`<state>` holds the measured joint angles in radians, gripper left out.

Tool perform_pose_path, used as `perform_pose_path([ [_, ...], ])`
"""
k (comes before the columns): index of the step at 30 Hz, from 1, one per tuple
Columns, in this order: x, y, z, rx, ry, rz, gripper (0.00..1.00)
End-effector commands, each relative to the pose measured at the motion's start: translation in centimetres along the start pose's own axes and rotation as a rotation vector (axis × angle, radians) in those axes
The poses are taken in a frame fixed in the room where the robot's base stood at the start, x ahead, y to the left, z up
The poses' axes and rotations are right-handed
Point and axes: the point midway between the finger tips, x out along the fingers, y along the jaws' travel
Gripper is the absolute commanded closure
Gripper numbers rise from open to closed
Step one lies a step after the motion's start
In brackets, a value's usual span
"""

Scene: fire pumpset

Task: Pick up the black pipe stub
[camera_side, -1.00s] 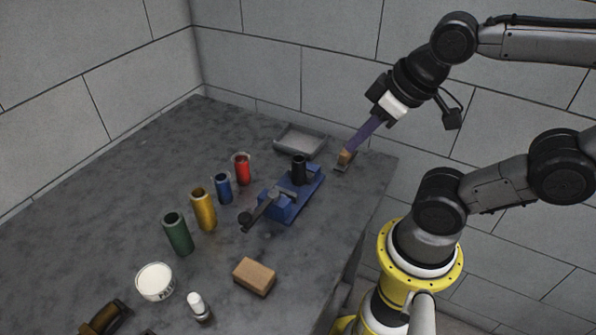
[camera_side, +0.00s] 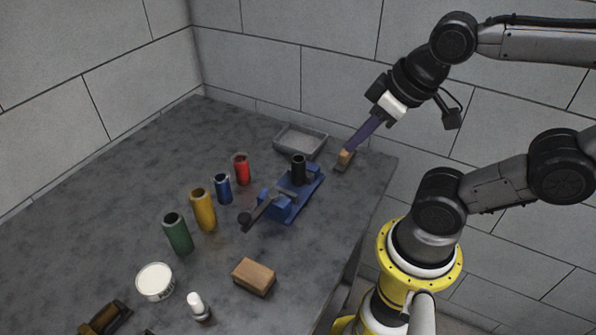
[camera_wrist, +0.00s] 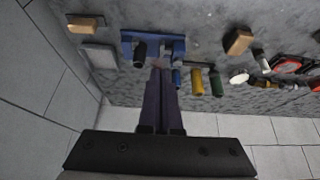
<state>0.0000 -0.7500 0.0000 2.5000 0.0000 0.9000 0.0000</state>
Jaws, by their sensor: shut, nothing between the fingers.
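The black pipe stub (camera_side: 298,170) stands upright at the far end of the blue vise (camera_side: 314,187) in the side view. In the wrist view the black pipe stub (camera_wrist: 139,53) shows just left of my fingertips, against the blue vise (camera_wrist: 172,45). My gripper (camera_side: 350,150) is shut and empty, up and to the right of the stub in the side view, and apart from it. Its long dark fingers (camera_wrist: 160,66) lie close together in the wrist view. They cover part of the vise there.
A wooden-backed block (camera_side: 345,158) and a grey tray (camera_side: 301,140) lie near the vise. Red (camera_side: 242,170), blue (camera_side: 223,188), yellow (camera_side: 203,210) and green (camera_side: 178,235) cylinders stand left of it. A tan block (camera_side: 254,277) lies in front.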

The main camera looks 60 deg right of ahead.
Motion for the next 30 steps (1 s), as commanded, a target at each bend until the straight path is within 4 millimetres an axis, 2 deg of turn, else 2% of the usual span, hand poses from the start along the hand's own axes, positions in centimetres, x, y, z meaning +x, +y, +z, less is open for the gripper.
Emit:
perform_pose_path([
  [5,0.00,0.00,0.00,0.000,0.000,0.000,1.00],
  [6,0.00,0.00,0.00,0.000,0.000,0.000,0.96],
  [18,0.00,0.00,0.00,0.000,0.000,0.000,0.24],
  [26,0.00,0.00,0.00,0.001,0.000,0.000,0.24],
  [30,-0.01,0.00,0.11,0.066,-0.005,0.000,0.24],
])
